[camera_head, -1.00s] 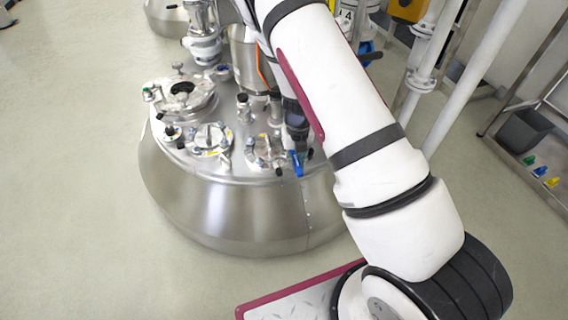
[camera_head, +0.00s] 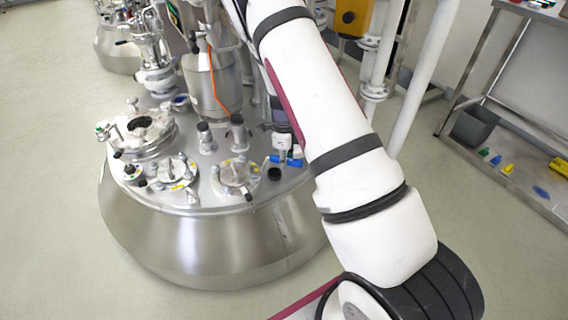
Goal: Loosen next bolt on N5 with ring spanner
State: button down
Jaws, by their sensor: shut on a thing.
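The steel reactor lid (camera_head: 205,190) carries several flanged nozzles. One flange with bolts and a yellow mark (camera_head: 237,177) sits at the front right of the lid; another, similar flange (camera_head: 178,172) sits left of it. I cannot read which is N5. My gripper (camera_head: 283,152) is at the lid's right edge, right of the front right flange, small and partly hidden by my arm. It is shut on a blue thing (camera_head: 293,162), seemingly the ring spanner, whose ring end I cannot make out. I cannot tell whether it touches a bolt.
A steel column with an orange cable (camera_head: 211,75) rises behind. White pipes (camera_head: 424,70) stand right of my arm. A steel shelf (camera_head: 510,165) at right holds a grey bin (camera_head: 478,128) and coloured items. Floor at left is clear.

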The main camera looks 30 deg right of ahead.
notch_tip(320, 180, up, 2)
jog(key=shift+r+p, duration=0.2)
jog(key=shift+p, duration=0.2)
jog(key=shift+f, duration=0.2)
